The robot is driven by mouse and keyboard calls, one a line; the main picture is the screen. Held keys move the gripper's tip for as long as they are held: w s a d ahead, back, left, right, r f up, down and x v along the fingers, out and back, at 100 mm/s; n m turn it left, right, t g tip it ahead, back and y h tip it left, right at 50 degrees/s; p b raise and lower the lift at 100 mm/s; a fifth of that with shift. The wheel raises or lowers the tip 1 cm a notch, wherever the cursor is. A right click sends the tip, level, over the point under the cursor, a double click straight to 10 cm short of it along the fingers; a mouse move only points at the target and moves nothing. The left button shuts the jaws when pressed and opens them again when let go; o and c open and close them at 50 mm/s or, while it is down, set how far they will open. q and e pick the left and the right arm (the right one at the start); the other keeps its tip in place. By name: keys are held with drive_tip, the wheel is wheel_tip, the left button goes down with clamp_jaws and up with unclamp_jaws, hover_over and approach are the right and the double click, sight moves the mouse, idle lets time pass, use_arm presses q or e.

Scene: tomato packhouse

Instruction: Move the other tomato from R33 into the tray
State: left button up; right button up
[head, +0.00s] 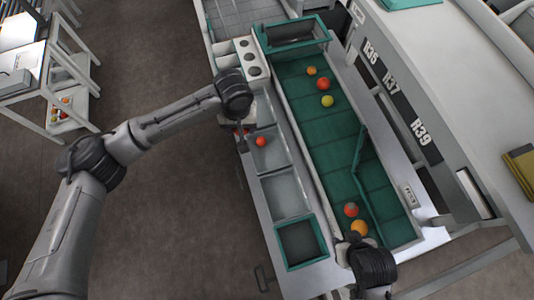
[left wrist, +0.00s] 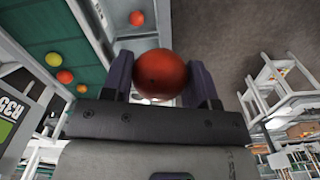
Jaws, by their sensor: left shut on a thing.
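My left gripper (head: 242,137) is shut on a red tomato (left wrist: 160,74), which sits between its two fingers in the left wrist view. In the head view this tomato (head: 240,131) is mostly hidden by the gripper. An orange-red tomato (head: 261,141) lies in a pale grey compartment just right of the gripper; it also shows in the left wrist view (left wrist: 136,18). My right gripper (head: 349,240) is near the bottom, close to an orange tomato (head: 359,228) and a red one (head: 351,210); its fingers are not clear. I cannot read a R33 label.
A green-floored conveyor (head: 335,125) holds several tomatoes, including a yellow-green one (head: 327,101). An empty teal-rimmed box (head: 280,250) stands at the near end of the grey compartments. Labels R36, R37 and R39 mark a white panel (head: 395,95). A white cart (head: 50,95) stands far left.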

use_arm(q)
drive_tip(key=b, duration=0.6)
hover_over(268, 163)
wheel_tip(268, 163, down, 19)
wheel_tip(268, 163, down, 4)
drive_tip(key=b, duration=0.6)
drive_tip(key=shift+w+f, duration=0.1)
drive_tip(key=shift+f, duration=0.05)
use_arm(e)
wheel_tip(268, 163, down, 14)
drive_tip(key=shift+w+r, duration=0.1)
use_arm(q)
drive_tip(key=shift+a+f, duration=0.1)
drive_tip(key=shift+f, duration=0.2)
drive_tip(key=shift+f+b, duration=0.4)
drive_tip(key=shift+f, duration=2.2)
use_arm(e)
drive_tip(key=shift+s+d+f, duration=0.3)
drive_tip(key=shift+d, duration=0.1)
drive_tip(key=shift+a, duration=0.15)
use_arm(q)
drive_tip(key=shift+f, duration=0.25)
use_arm(e)
drive_tip(key=shift+f, duration=0.1)
use_arm(q)
drive_tip(key=shift+f, duration=0.35)
